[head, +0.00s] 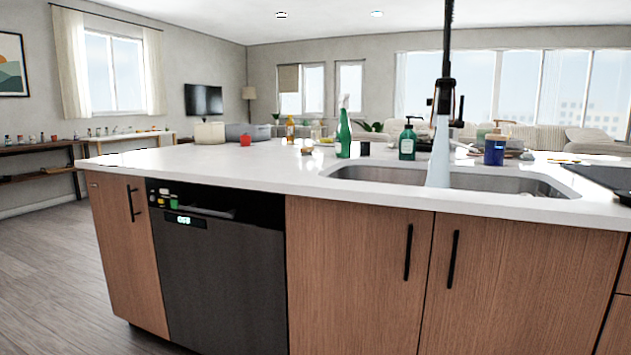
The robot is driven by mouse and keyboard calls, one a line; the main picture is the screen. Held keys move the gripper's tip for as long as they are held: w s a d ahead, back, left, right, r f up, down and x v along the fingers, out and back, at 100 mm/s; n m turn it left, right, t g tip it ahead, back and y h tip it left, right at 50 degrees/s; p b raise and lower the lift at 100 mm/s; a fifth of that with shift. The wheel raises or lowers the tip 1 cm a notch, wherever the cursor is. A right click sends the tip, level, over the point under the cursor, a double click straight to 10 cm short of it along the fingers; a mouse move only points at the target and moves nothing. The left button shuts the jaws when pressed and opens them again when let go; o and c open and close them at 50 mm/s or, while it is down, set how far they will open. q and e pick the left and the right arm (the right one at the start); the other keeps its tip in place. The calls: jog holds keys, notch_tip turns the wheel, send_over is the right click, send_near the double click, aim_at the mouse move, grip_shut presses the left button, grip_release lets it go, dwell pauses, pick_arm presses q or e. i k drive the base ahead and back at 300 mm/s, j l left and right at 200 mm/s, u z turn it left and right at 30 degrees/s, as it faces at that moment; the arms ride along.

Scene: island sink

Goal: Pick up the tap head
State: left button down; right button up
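The black tap rises behind the sink and runs up out of the top of the picture. Its tap head (445,95) hangs above the sink, pointing down, with a pale stream of water (439,155) running from it into the basin. The steel sink (510,184) is set into the white island counter. Neither of my grippers shows in the head view, and nothing is seen touching the tap head.
A red object (245,140) sits further left. Wooden cabinets and a dark dishwasher (225,275) form the front. The counter's left front is clear.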

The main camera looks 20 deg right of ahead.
aim_at(446, 82)
jog(key=z, duration=1.3)
jog(key=i, duration=0.95)
jog(key=l, duration=0.1)
